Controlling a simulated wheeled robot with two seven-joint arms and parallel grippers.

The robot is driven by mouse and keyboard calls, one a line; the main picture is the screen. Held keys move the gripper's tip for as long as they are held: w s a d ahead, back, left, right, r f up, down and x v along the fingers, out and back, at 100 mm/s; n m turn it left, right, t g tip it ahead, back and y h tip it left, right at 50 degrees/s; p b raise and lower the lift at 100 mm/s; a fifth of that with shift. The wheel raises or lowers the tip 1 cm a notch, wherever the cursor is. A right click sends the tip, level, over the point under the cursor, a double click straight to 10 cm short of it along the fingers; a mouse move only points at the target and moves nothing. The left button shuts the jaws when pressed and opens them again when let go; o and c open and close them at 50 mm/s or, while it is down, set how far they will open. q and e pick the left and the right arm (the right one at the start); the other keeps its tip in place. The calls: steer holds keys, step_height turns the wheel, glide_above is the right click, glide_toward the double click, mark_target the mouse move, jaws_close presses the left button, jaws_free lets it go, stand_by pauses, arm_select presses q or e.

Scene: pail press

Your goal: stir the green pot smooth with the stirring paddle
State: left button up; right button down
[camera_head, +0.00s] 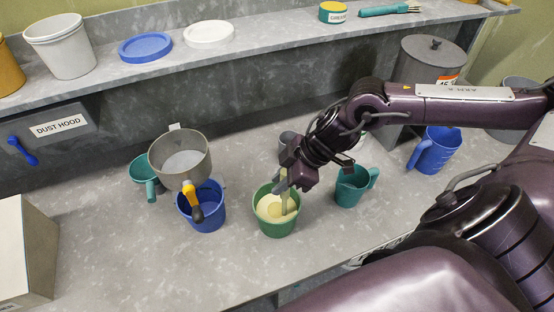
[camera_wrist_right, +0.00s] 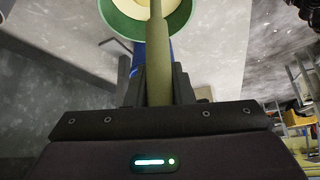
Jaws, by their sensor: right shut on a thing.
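The green pot (camera_head: 276,226) stands upright on the grey bench in the head view, with pale yellow contents that show a lighter patch. My right gripper (camera_head: 285,180) is above the pot, shut on the stirring paddle (camera_head: 283,197), whose lower end is down in the pot. In the right wrist view the paddle (camera_wrist_right: 158,60) runs up from between the fingers (camera_wrist_right: 158,85) to the green pot (camera_wrist_right: 125,22) at the top. The paddle's tip is hidden in the contents. My left gripper is not in view.
A teal jug (camera_head: 352,188) stands close on the right, and a blue jug (camera_head: 437,150) farther right. The front bench is clear.

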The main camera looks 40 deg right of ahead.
steer(key=w+r+p, duration=0.3)
steer(key=r+p, duration=0.3)
steer(key=r, duration=0.8)
steer(key=shift+w+d+r, duration=0.25)
steer(key=shift+w+d, duration=0.1)
stand_by(0.5)
stand_by(1.2)
